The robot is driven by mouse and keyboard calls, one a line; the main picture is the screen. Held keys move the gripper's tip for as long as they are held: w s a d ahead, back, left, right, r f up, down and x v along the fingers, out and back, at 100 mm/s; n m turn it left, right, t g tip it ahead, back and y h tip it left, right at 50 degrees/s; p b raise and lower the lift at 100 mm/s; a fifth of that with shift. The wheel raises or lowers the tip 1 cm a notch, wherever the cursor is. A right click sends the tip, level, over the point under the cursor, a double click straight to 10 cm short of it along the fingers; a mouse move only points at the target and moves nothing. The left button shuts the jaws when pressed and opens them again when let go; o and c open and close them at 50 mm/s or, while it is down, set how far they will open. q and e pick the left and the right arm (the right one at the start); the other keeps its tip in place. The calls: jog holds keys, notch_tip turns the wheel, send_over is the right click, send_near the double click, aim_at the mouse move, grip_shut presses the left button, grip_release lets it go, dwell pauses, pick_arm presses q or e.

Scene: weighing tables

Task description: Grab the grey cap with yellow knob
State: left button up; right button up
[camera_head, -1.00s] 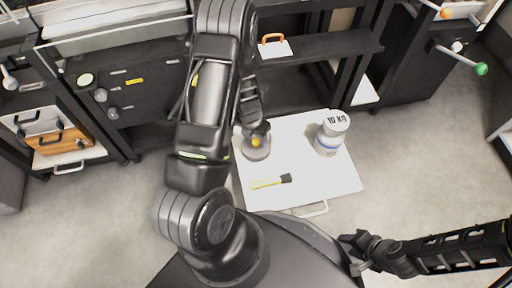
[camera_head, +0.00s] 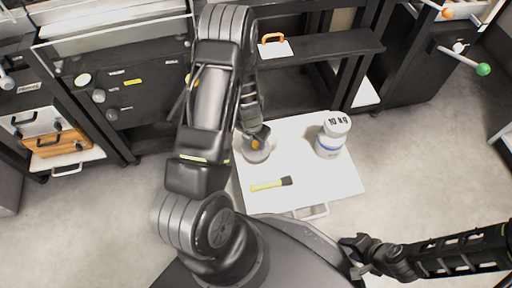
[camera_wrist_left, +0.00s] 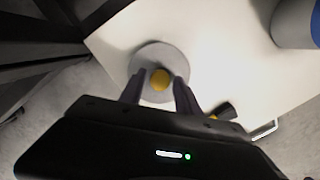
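The grey cap (camera_head: 257,154) with its yellow knob (camera_head: 255,144) stands at the left back part of the white table top (camera_head: 300,195). It also shows in the left wrist view as a grey disc (camera_wrist_left: 153,53) with the round yellow knob (camera_wrist_left: 160,79) on it. My left gripper (camera_wrist_left: 160,84) is open, with one finger on each side of the knob. I cannot tell whether the fingers touch it. In the head view my left gripper (camera_head: 256,138) partly covers the cap. My right gripper (camera_head: 350,255) is at the lower right, away from the table; its opening is not clear.
A white container marked 10 kg (camera_head: 331,138) stands right of the cap. A brush with a yellow handle (camera_head: 268,185) lies in front of it. A dark shelf (camera_head: 320,45) with an orange-handled white piece (camera_head: 274,48) is behind the table. The table's front right is clear.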

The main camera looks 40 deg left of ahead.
pick_arm(q)
grip_shut()
jog(key=shift+r, duration=0.1)
dwell(0.8)
